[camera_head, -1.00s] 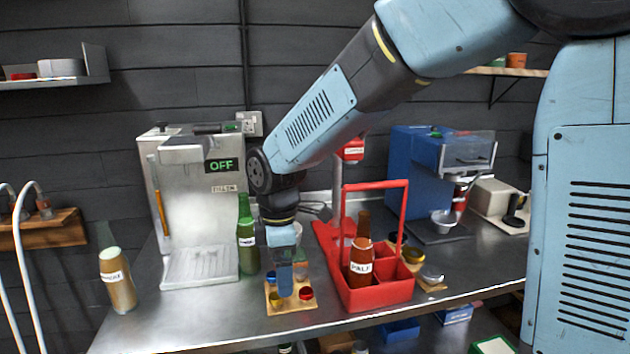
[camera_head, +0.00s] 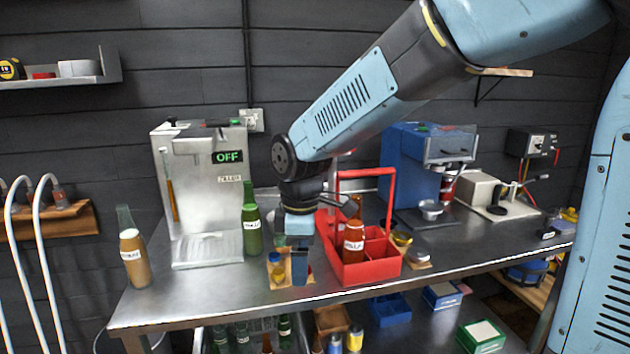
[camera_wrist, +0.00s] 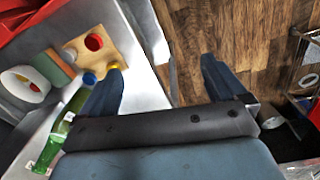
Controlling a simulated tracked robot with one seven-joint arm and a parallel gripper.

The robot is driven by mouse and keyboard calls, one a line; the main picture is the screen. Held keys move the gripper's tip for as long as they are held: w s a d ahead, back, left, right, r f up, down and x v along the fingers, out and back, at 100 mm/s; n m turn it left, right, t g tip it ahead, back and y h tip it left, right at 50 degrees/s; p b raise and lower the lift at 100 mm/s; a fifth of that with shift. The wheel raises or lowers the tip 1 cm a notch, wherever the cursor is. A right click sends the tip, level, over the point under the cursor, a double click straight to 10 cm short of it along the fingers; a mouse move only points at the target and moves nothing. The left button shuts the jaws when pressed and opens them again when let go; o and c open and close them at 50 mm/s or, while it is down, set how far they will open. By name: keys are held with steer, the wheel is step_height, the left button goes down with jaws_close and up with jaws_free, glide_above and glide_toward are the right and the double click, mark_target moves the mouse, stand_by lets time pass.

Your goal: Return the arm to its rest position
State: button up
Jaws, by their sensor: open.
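My gripper (camera_head: 300,268) hangs from my blue arm over the front of the steel table (camera_head: 215,285), in front of a wooden cap board (camera_head: 278,272). In the wrist view my gripper (camera_wrist: 165,85) is open, its two dark fingers wide apart with nothing between them. The cap board (camera_wrist: 118,58) with a red and a yellow cap lies left of the fingers there. A green bottle (camera_wrist: 62,128) also shows at the left. Wooden floor lies below between and beyond the fingers.
A red carrier (camera_head: 372,272) with a brown bottle (camera_head: 354,238) stands just right of my gripper. A green bottle (camera_head: 251,225) and the steel filler (camera_head: 205,200) marked OFF stand left. A tan bottle (camera_head: 133,258) is at the far left. A blue machine (camera_head: 410,165) stands behind right.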

steer(key=s+d+r+m+t, duration=0.1)
steer(key=s+d+r+m, duration=0.2)
steer(key=d+m, duration=0.3)
steer(key=s+d+r+m+t, duration=0.2)
steer(key=d+m, duration=0.4)
steer(key=d, duration=0.5)
steer(key=s+d+r+m+t, duration=0.2)
steer(key=s+d+r+m, duration=0.2)
steer(key=d, duration=0.5)
steer(key=shift+s+r+m, duration=0.3)
steer(key=shift+s+m, duration=0.6)
steer(key=shift+m, duration=0.1)
